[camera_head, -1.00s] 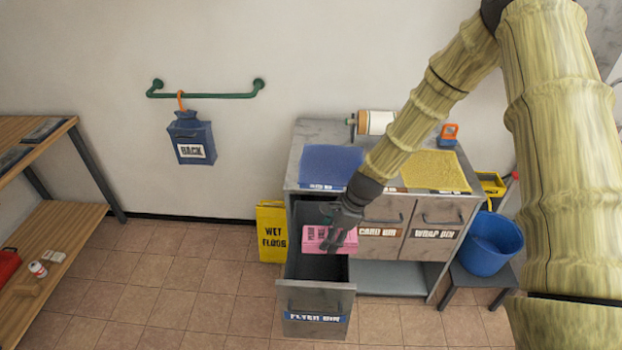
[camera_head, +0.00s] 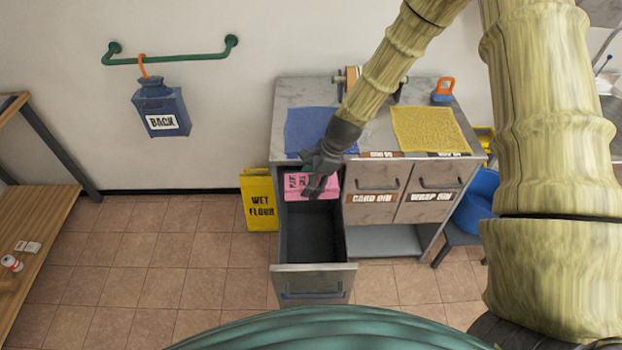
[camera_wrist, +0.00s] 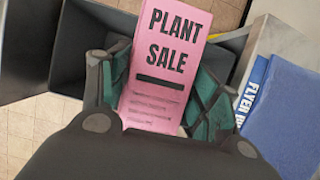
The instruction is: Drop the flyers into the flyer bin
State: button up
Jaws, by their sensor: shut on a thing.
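The pink flyers (camera_head: 298,184), printed "PLANT SALE", are held in my gripper (camera_head: 318,184) at the back of the open flyer bin drawer (camera_head: 314,278). In the wrist view the flyers (camera_wrist: 163,70) sit between the two green-padded fingers of my gripper (camera_wrist: 155,95), which is shut on them. The grey drawer is pulled out and its dark inside looks empty in front of the flyers. The head view does not show clearly how far the flyers are above the drawer floor. A "FLYER" label (camera_wrist: 252,88) shows at right in the wrist view.
Card bin (camera_head: 374,193) and wrap bin (camera_head: 429,191) drawers are shut to the right. A blue mat (camera_head: 305,130) and a yellow mat (camera_head: 428,130) lie on the cabinet top. A yellow wet floor sign (camera_head: 259,200) stands left of the drawer. Floor at left is clear.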

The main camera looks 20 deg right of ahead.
jog(key=f, duration=0.1)
jog(key=w+f+b, duration=0.1)
jog(key=f, duration=0.1)
jog(key=shift+w+f, duration=0.1)
jog(key=shift+f+b, duration=0.2)
jog(key=shift+b, duration=0.15)
jog(key=shift+s+r, duration=0.1)
jog(key=shift+s, duration=0.3)
jog(key=shift+w, duration=0.15)
jog(key=o, duration=1)
jog(key=shift+c, duration=0.2)
jog(key=o, duration=0.4)
jog(key=shift+v, duration=5.9)
